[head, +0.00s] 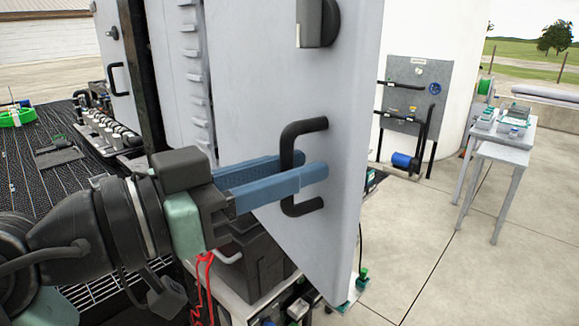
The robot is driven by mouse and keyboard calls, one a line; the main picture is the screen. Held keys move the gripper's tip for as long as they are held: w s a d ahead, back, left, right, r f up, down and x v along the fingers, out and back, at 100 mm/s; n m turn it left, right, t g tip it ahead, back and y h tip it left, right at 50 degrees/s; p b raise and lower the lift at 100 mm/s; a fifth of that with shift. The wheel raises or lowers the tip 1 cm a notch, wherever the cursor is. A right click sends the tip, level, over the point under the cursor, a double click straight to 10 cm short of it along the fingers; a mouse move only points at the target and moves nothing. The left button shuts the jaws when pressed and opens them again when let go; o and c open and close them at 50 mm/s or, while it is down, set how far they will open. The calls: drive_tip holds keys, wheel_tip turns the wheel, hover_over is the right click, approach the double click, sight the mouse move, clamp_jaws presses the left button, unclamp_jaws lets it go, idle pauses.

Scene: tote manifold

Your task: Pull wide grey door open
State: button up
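The wide grey door (250,80) fills the upper middle of the head view. It stands at an angle, with its lower right corner toward me. A black U-shaped handle (304,126) is fixed near its right edge, with a dark grey latch block (317,22) above. My gripper (308,168) has two long blue fingers, which lie on either side of the handle's upright bar and look closed on it. The near finger crosses in front of the bar and hides part of it. The contact on the far side is hidden.
A ribbed grey strip (190,70) and a dark post show left of the door. Another grey panel with a small black handle (112,78) is farther left. Black equipment (262,262) sits below the door. Open concrete floor (450,270) lies right, with tables (503,155) beyond.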

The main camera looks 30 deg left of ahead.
drive_tip(key=b+v, duration=0.3)
drive_tip(key=v, duration=1)
idle(0.4)
